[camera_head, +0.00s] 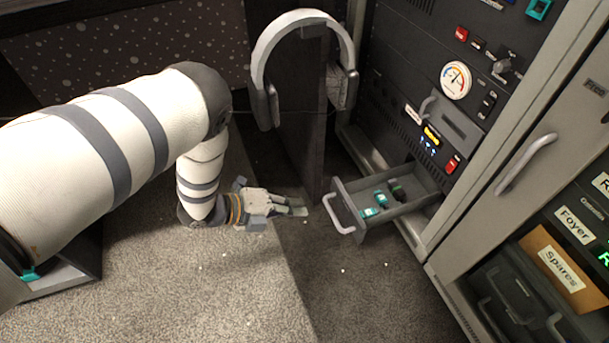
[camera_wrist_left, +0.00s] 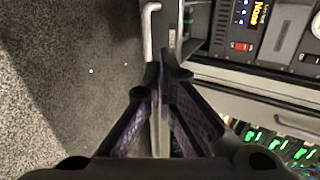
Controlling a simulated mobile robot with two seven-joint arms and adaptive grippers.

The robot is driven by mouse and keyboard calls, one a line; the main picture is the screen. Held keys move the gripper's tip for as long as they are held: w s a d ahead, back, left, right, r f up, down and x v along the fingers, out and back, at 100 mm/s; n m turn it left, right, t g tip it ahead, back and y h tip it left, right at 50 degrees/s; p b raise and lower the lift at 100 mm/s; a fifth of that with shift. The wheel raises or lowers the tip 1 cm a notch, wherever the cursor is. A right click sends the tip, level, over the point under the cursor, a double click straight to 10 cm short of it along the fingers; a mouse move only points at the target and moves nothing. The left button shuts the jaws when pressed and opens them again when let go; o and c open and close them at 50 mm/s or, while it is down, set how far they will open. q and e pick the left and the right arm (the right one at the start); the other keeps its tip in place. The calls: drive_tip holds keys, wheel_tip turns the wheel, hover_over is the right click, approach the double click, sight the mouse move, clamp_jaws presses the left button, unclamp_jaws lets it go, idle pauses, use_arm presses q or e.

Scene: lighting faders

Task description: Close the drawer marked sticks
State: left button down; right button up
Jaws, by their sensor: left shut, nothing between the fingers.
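An open drawer (camera_head: 393,213) sticks out of the dark rack, with a grey pull handle (camera_head: 338,215) on its front. Several teal and dark small items (camera_head: 378,203) lie inside it. I cannot read a "sticks" marking on it. My left gripper (camera_head: 301,209) is shut and empty, just left of the handle, pointing toward the drawer front. In the left wrist view, the shut fingertips (camera_wrist_left: 167,66) appear at the lower end of the handle (camera_wrist_left: 150,30), with the drawer (camera_wrist_left: 196,24) to the right. I cannot tell whether they touch it. My right gripper is not in view.
A headset (camera_head: 301,20) hangs on a dark upright panel (camera_head: 298,110) behind the gripper. A closed grey cabinet door (camera_head: 535,170) with a handle stands right of the drawer. A spares bin (camera_head: 558,270) is at lower right. The carpet in front is clear.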

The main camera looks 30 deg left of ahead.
sight(345, 203)
use_arm(q)
drive_tip(key=b+x, duration=0.1)
drive_tip(key=x, duration=0.2)
drive_tip(key=b+x, duration=0.2)
drive_tip(key=x, duration=0.1)
drive_tip(key=r+b+x, duration=0.1)
drive_tip(key=x, duration=0.3)
drive_tip(key=shift+w+d, duration=0.2)
drive_tip(key=shift+w+d+b, duration=0.3)
drive_tip(key=shift+w, duration=0.1)
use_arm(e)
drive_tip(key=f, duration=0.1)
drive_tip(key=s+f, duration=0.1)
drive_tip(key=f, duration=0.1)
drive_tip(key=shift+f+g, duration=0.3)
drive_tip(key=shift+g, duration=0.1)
use_arm(q)
drive_tip(key=shift+w+d+r, duration=0.1)
